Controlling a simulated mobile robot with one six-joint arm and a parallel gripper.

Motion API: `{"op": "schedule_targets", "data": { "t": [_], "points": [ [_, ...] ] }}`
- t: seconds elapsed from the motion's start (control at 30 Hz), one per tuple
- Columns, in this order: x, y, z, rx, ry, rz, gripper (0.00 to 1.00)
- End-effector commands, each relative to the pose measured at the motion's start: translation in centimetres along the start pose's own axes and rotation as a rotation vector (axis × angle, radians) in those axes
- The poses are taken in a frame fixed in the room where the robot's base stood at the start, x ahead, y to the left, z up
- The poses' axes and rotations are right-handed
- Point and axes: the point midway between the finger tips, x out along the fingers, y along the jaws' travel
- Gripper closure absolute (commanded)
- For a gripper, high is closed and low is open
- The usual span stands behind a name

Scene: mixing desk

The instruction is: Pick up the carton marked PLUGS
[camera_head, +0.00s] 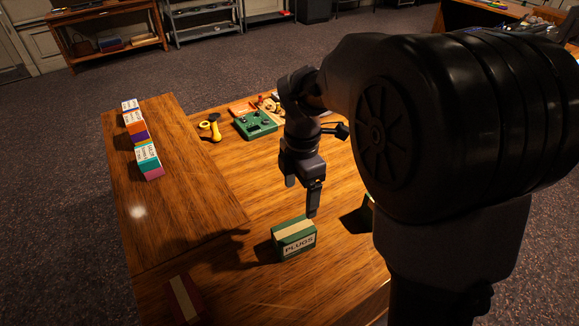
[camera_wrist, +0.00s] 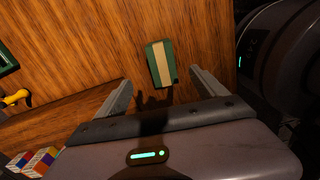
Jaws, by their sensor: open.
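The carton marked PLUGS (camera_head: 294,238) is a green box with a cream stripe across its top and its label on the front side. It stands on the wooden desk near the front middle in the head view. My gripper (camera_head: 302,198) hangs above and behind it, apart from it, pointing down. In the wrist view the carton (camera_wrist: 161,63) lies beyond and between my open fingers (camera_wrist: 162,90), with nothing held. Its label is not visible there.
A row of small coloured boxes (camera_head: 143,143) stands on the raised left part. A green device (camera_head: 255,124) and a yellow item (camera_head: 210,128) lie farther back. A dark red box with a pale stripe (camera_head: 185,298) is at front left. Bare wood surrounds the carton.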

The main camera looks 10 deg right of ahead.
Motion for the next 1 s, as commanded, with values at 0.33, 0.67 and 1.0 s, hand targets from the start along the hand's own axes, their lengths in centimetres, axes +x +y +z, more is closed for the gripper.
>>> {"op": "schedule_targets", "data": {
  "t": [0.33,0.67,1.0],
  "points": [
    [10.2,-0.1,-0.1,-0.005,0.002,-0.006,0.18],
    [14.2,0.0,-0.5,-0.004,0.002,-0.005,0.18],
    [17.3,0.1,-0.7,-0.003,0.001,-0.002,0.18]
  ]
}}
